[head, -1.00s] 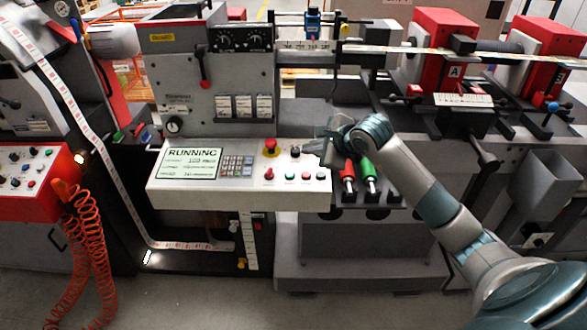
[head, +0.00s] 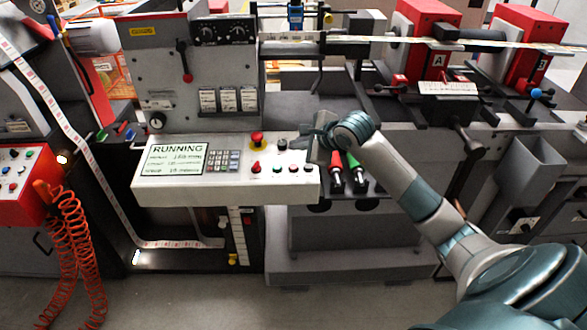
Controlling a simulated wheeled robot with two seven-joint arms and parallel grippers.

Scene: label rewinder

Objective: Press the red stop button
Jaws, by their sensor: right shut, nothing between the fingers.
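The white control panel (head: 225,198) has a screen (head: 172,160) that reads RUNNING. A red mushroom button (head: 257,138) on a yellow base stands at the panel's back edge. My left gripper is out of view.
A black knob (head: 281,144) stands between the mushroom button and my right gripper. The grey machine face (head: 215,75) rises behind the panel. A paper web runs along the top.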

